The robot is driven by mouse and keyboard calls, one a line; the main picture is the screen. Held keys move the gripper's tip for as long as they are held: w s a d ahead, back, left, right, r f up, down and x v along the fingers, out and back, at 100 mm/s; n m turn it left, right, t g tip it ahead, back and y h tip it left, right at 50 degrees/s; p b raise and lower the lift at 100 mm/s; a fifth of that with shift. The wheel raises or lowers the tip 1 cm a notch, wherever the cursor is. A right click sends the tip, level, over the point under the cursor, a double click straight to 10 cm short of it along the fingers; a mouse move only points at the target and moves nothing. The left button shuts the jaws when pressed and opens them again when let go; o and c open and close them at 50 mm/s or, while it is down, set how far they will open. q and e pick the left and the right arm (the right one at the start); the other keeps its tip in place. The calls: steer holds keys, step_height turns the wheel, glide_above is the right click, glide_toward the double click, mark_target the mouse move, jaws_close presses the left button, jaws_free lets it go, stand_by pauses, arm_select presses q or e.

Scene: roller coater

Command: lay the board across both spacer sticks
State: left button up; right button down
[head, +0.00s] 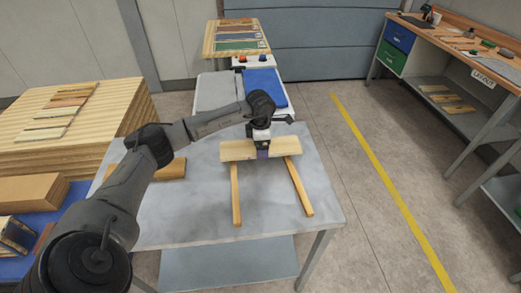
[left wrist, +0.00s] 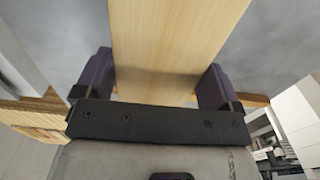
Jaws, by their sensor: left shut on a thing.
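The board (head: 233,151) is a pale wooden plank lying crosswise over the far ends of two spacer sticks in the head view. The left spacer stick (head: 236,198) and the right spacer stick (head: 299,188) lie on the grey table, their near ends splayed apart. My left gripper (head: 263,152) is shut on the middle of the board. In the left wrist view the board (left wrist: 175,40) passes between its two purple fingers (left wrist: 158,88). I cannot tell whether the board touches the sticks or is slightly above them. My right gripper is out of view.
A wooden piece (head: 170,169) lies on the table's left side, behind my left arm. A stack of boards (head: 110,105) stands at the left. A machine with a blue panel (head: 270,86) stands behind the table. The front of the table (head: 185,215) is clear.

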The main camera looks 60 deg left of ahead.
arm_select(q)
steer(key=shift+f, duration=1.15)
steer(key=shift+f, duration=0.2)
steer(key=o, duration=0.8)
steer(key=shift+r, duration=0.65)
step_height(320, 180, up, 11)
steer(key=shift+r+p, duration=0.1)
steer(key=shift+p, duration=0.7)
